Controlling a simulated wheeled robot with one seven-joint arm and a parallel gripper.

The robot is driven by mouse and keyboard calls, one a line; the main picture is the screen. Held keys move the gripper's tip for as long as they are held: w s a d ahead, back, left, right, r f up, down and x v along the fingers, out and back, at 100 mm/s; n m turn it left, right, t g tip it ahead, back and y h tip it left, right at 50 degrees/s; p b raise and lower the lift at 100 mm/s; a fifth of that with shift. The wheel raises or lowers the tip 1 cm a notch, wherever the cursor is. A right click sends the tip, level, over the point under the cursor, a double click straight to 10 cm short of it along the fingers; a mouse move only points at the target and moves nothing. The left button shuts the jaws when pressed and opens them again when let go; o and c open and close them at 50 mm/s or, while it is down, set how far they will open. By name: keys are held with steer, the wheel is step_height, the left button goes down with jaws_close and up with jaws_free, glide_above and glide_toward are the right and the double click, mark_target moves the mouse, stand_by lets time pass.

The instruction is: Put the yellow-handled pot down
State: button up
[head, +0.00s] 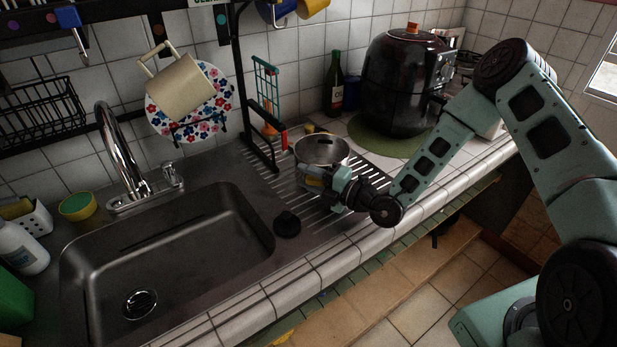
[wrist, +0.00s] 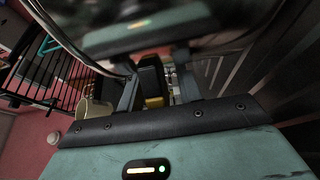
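The pot (head: 322,149) is a round metal pot at the right of the drainboard, by the black rack post. It looks upright, but my gripper hides its lower front, so its contact with the drainboard is not visible. Its yellow handle (head: 314,182) points towards the front. My gripper (head: 326,187) is at this handle. In the wrist view, the black and yellow handle (wrist: 152,85) lies between the two fingers of my gripper (wrist: 156,80). A gap shows between the handle and the right finger, so the fingers look open around it. The blurred pot body fills the top.
The sink (head: 165,265) is left of the pot, with a black stopper (head: 287,223) near its right edge. A black air fryer (head: 405,82) on a green mat and a dark bottle (head: 334,85) stand behind. A cream mug (head: 180,90) hangs at left. The drainboard (head: 320,222) in front is clear.

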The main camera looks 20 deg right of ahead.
steer(key=shift+r, duration=0.25)
steer(key=b+v, duration=0.2)
steer(key=v, duration=0.9)
steer(key=shift+s+d+f+b, duration=0.1)
steer(key=shift+s+d+b, duration=0.1)
steer(key=shift+s+b, duration=0.1)
steer(key=s+a+r+n+g+y, duration=0.2)
steer(key=s+a+r+n+g, duration=0.2)
steer(key=s+a+n+g, duration=0.45)
steer(key=s+a+r+n+g+y, duration=0.2)
steer(key=s+a+r+n+g, duration=0.3)
steer(key=n, duration=0.6)
steer(key=s+a+n+g+h, duration=0.1)
steer(key=s+n+g+h, duration=0.6)
steer(key=s+n, duration=0.5)
steer(key=shift+d+r+n+t+h, duration=0.65)
steer(key=shift+n+t+h, duration=0.7)
steer(key=shift+n, duration=2.25)
steer(key=shift+d+r+n+t+h, duration=0.4)
steer(key=shift+r+n+t+h, duration=0.85)
steer(key=shift+n, duration=2.4)
steer(key=shift+d+r+n+t+h, duration=0.45)
steer(key=shift+n+t+h, duration=0.95)
steer(key=shift+n, duration=2.2)
steer(key=shift+o, duration=0.4)
steer(key=shift+g+h, duration=0.3)
steer(key=shift+g, duration=0.05)
